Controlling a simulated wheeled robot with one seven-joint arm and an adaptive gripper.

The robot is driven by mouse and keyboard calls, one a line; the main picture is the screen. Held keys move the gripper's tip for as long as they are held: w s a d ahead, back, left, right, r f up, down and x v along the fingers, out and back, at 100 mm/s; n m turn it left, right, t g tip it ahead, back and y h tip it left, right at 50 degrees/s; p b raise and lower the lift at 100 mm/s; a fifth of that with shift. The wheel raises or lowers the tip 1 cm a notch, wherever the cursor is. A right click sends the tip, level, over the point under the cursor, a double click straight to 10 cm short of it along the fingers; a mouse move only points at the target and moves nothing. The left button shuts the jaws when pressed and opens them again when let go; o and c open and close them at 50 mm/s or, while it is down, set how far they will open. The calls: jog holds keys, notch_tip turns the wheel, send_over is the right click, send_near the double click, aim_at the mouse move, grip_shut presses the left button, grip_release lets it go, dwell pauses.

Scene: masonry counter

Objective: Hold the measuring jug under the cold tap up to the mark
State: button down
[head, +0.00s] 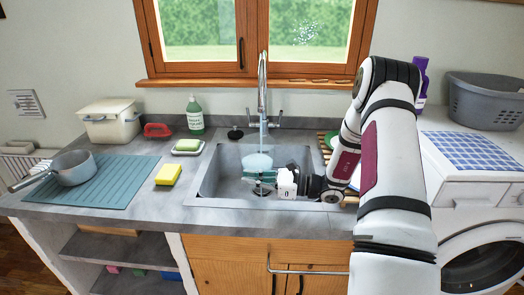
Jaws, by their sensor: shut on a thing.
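The measuring jug (259,162) is over the sink (212,172), below the tap spout (262,122). It looks clear with a pale blue tint, and appears upright. A pale bluish streak runs from the spout down to the jug, which looks like running water. My gripper (264,178) reaches in from the right and is shut on the jug at its lower part. The jug's mark and water level are too small to tell. Two tap levers stand beside the spout; I cannot tell which is cold.
A yellow sponge (168,175), a soap dish (187,146) and a green bottle (195,116) stand left of the sink. A saucepan (72,168) rests on the ribbed teal mat (122,184). A wooden rack (324,141) is right of the sink, partly behind my arm.

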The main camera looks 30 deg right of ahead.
jog(key=shift+s+a+r+p, duration=0.6)
jog(key=shift+s+r+p, duration=0.1)
jog(key=shift+r, duration=0.05)
jog(key=shift+s+a+r+p, duration=0.55)
jog(key=shift+s+r+p, duration=0.1)
jog(key=shift+r, duration=0.1)
